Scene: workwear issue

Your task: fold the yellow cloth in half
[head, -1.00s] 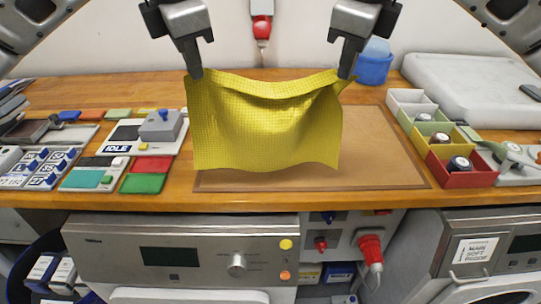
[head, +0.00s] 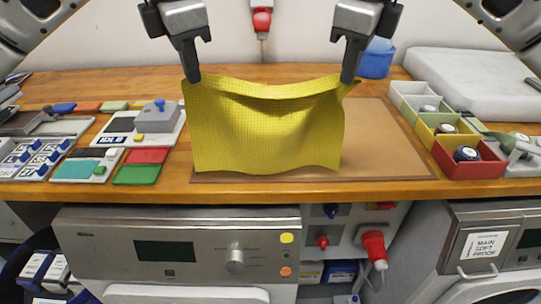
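The yellow cloth (head: 265,130) hangs between my two grippers above the brown mat (head: 385,150) on the wooden bench. Its top edge sags a little between the two held corners, and its lower edge hangs over the front part of the mat. My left gripper (head: 193,78) is shut on the cloth's upper left corner. My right gripper (head: 347,78) is shut on its upper right corner. Whether the lower edge touches the mat cannot be told.
Coloured bins (head: 468,160) with round items stand at the right. A control box (head: 158,117) and coloured tiles (head: 137,173) lie at the left. A blue container (head: 375,63) and a pale case (head: 470,82) stand behind. Machines (head: 175,245) are under the bench's front edge.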

